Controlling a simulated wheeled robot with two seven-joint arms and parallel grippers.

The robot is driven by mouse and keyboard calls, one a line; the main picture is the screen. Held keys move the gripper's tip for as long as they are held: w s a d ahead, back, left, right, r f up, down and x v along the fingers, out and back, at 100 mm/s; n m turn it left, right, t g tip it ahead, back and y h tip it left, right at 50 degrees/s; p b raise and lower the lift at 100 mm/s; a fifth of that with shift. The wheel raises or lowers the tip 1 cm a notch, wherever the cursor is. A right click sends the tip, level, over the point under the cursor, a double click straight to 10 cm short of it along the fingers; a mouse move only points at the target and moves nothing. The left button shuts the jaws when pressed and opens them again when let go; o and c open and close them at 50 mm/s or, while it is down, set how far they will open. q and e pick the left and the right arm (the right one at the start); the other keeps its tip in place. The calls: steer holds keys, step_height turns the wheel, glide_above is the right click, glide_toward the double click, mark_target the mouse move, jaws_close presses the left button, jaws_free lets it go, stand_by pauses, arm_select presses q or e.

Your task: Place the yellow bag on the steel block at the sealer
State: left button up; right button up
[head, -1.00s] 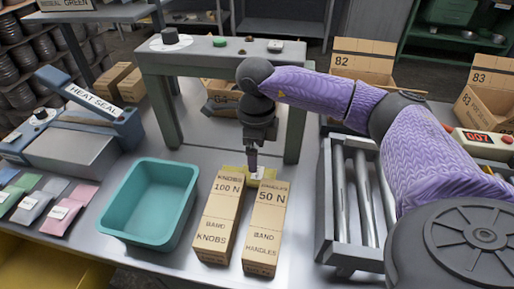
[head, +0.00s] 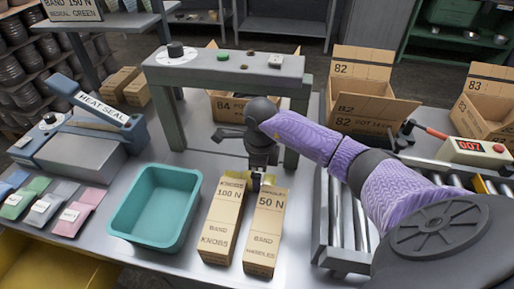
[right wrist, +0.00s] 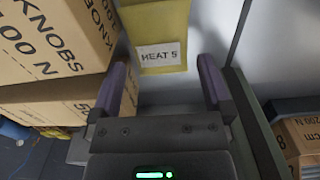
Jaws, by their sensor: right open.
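The yellow bag (head: 236,175) is partly hidden behind two cardboard boxes in the head view. In the right wrist view the yellow bag (right wrist: 153,25) shows a white label reading "HEAT 5", just beyond the fingertips. My right gripper (head: 258,180) points down behind the boxes, and its tips are partly hidden there. In the right wrist view my right gripper (right wrist: 163,78) is open, with nothing between its fingers. The heat sealer (head: 100,108) stands at the left, with the grey steel block (head: 85,158) in front of it. My left gripper is not in view.
The knobs box (head: 222,220) and handles box (head: 265,230) stand close in front of the right gripper. A teal bin (head: 120,222) lies left of them. A grey-green frame (head: 175,75) arches behind. A roller rack (head: 340,255) is at the right, and several pouches (head: 40,208) lie far left.

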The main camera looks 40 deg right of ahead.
step_height(320, 180, down, 3)
steer(key=shift+f, duration=0.1)
steer(key=shift+r, duration=0.2)
steer(key=c, duration=1.2)
